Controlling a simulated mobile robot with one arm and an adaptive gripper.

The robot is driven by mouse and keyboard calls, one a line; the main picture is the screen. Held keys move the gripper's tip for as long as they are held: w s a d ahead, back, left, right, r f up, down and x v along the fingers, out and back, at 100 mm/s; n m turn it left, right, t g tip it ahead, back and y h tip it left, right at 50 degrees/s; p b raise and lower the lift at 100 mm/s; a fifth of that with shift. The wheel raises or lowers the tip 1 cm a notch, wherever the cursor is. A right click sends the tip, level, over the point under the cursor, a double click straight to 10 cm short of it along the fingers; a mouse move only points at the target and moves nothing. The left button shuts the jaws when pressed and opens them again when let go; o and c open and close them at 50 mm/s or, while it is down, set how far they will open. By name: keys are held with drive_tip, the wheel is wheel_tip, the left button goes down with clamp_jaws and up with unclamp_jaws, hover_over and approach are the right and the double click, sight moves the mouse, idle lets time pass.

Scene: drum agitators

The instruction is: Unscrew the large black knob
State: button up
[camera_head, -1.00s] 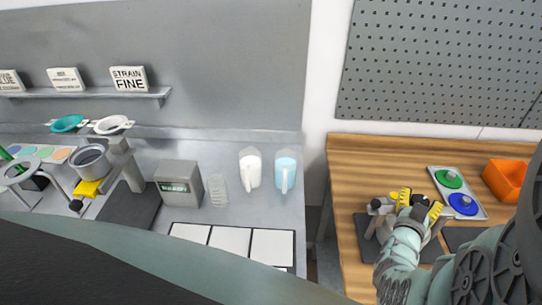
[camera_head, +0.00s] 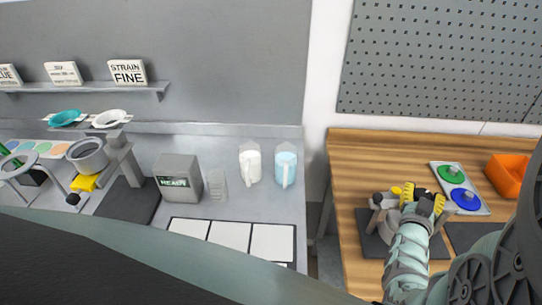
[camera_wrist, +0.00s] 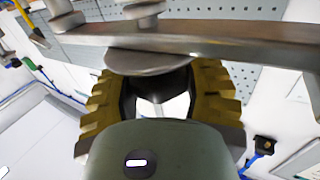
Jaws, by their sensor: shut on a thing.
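My gripper (camera_head: 423,201) is over the metal agitator fixture (camera_head: 384,222) on the wooden table at the right. In the wrist view its ribbed yellow fingers (camera_wrist: 160,100) close around a dark, rounded piece (camera_wrist: 150,82), which looks like the large black knob. This piece sits directly against a round metal disc (camera_wrist: 150,62) on a flat metal bar (camera_wrist: 215,42). The fingers and palm hide much of it, so its thread is not visible. A smaller black knob (camera_head: 378,198) shows at the fixture's left side.
A tray with a green disc (camera_head: 450,173) and a blue disc (camera_head: 465,199) lies right of the fixture, with an orange bin (camera_head: 508,175) beyond. A dark mat (camera_head: 472,237) is at the right. Bare wood (camera_head: 375,150) lies behind. A pegboard (camera_head: 440,60) hangs above.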

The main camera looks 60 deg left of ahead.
drive_tip(key=shift+f+n+g+y+b, duration=0.2)
drive_tip(key=shift+n+g+y+b, duration=0.5)
drive_tip(key=shift+y+b, duration=0.55)
drive_tip(key=shift+a+n+b, duration=0.1)
drive_tip(key=shift+n+b, duration=0.3)
drive_tip(key=shift+b, duration=0.15)
drive_tip(key=n+g+y+b, duration=0.1)
drive_tip(key=y+b, duration=0.1)
drive_tip(key=shift+f+n+g+b, duration=0.15)
drive_tip(key=shift+n+g+b, duration=0.15)
drive_tip(key=n+g+y+b, duration=0.3)
drive_tip(key=b, duration=0.1)
drive_tip(key=shift+g+y, duration=0.25)
drive_tip(key=shift+g, duration=0.05)
drive_tip(key=n+g+y+b, duration=0.1)
drive_tip(key=g+b, duration=0.1)
drive_tip(key=shift+w+n+b, duration=0.1)
drive_tip(key=shift+n+b, duration=0.2)
drive_tip(key=shift+b, duration=0.05)
drive_tip(key=shift+r+n+g+y+b, duration=0.25)
drive_tip(key=shift+n+g+y+b, duration=0.2)
drive_tip(key=shift+g, duration=0.35)
drive_tip(key=o, duration=1.2)
drive_tip(key=shift+r, duration=0.1)
